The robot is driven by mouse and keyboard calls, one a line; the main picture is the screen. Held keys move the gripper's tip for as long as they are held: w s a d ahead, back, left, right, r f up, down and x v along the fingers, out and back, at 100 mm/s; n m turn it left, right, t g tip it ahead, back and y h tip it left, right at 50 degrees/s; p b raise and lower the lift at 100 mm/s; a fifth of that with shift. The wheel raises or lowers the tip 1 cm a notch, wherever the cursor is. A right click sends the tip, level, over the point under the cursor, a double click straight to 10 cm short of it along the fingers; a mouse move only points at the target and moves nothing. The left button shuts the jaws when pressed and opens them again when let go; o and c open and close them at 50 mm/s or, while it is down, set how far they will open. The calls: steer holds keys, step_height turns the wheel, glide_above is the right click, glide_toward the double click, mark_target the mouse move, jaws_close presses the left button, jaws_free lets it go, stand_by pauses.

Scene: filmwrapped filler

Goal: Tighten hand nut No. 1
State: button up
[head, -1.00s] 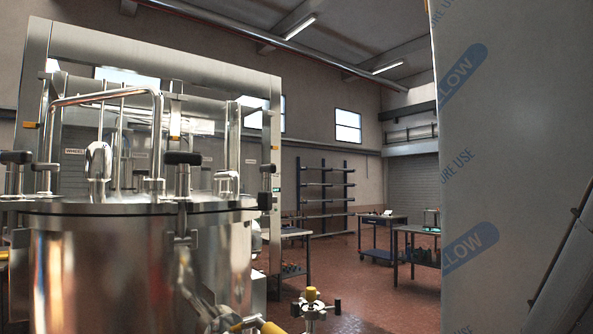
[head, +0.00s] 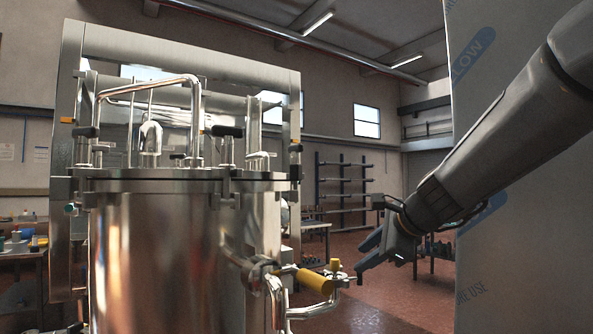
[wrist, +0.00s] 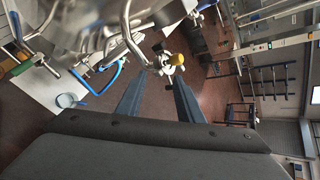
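A shiny steel vessel (head: 160,250) with a flanged lid (head: 150,184) stands left of centre in the head view. Black-handled clamp nuts sit around the lid rim, one at the front right (head: 226,131) and one at the left (head: 87,132). No number shows, so I cannot tell which is No. 1. My gripper (head: 362,262) is right of the vessel and below lid height, apart from the lid nuts. In the wrist view its two blue fingers (wrist: 158,95) are spread, with nothing seen between them.
A yellow-handled valve (head: 316,281) and pipework stick out from the vessel's lower right, close to my fingertips in the head view. A bent steel pipe (head: 148,84) rises above the lid. A large wrapped panel (head: 480,60) stands at the right.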

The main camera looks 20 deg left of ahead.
mark_target(302, 144)
steer(key=w+a+r+m+t+y+b, duration=0.1)
steer(key=a+r+m+t+y, duration=0.15)
steer(key=a+r+m, duration=0.7)
steer(key=w+a+r+n+t+y+b, duration=0.15)
steer(key=a+r+y, duration=0.25)
steer(key=r, duration=1.3)
steer(key=shift+m+g, duration=0.4)
steer(key=shift+m, duration=0.1)
steer(key=p+x, duration=0.2)
steer(key=x, duration=0.5)
steer(key=shift+w+r+p, duration=0.15)
steer(key=shift+p, duration=0.25)
jaws_close()
